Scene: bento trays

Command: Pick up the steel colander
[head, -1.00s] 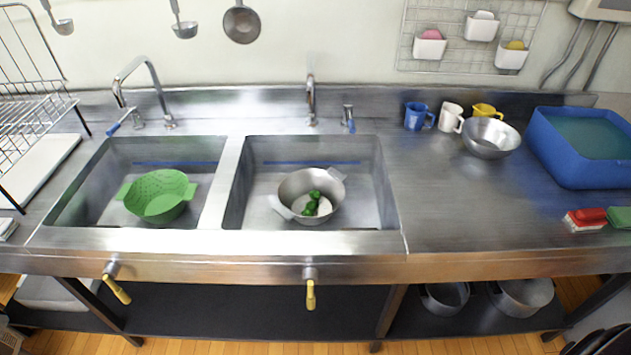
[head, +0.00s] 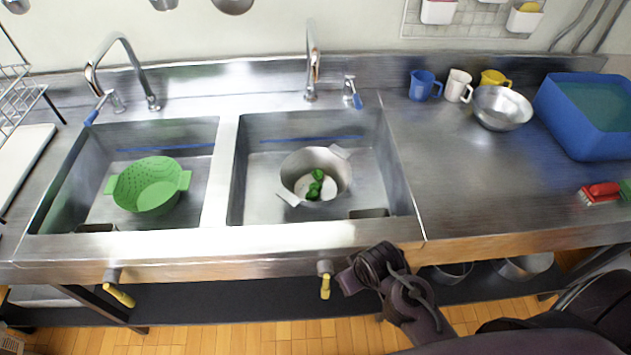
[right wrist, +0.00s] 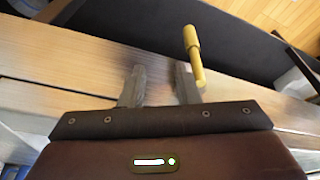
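The steel colander (head: 317,176), a grey metal bowl with two side handles, sits in the right sink basin (head: 365,190). Several small green pieces (head: 315,185) lie inside it. My right gripper (head: 368,266) is in front of the counter's front edge, below and to the right of the colander and apart from it. In the right wrist view its two fingers (right wrist: 159,80) are apart with nothing between them. The colander is not visible in the right wrist view. My left gripper is not in view.
A green colander (head: 150,185) sits in the left basin. A yellow-handled valve (head: 325,285) sticks out below the counter edge near my right gripper. A tall tap (head: 311,60) stands behind the right basin. Cups, a steel bowl (head: 502,107) and a blue tub (head: 565,130) stand at right.

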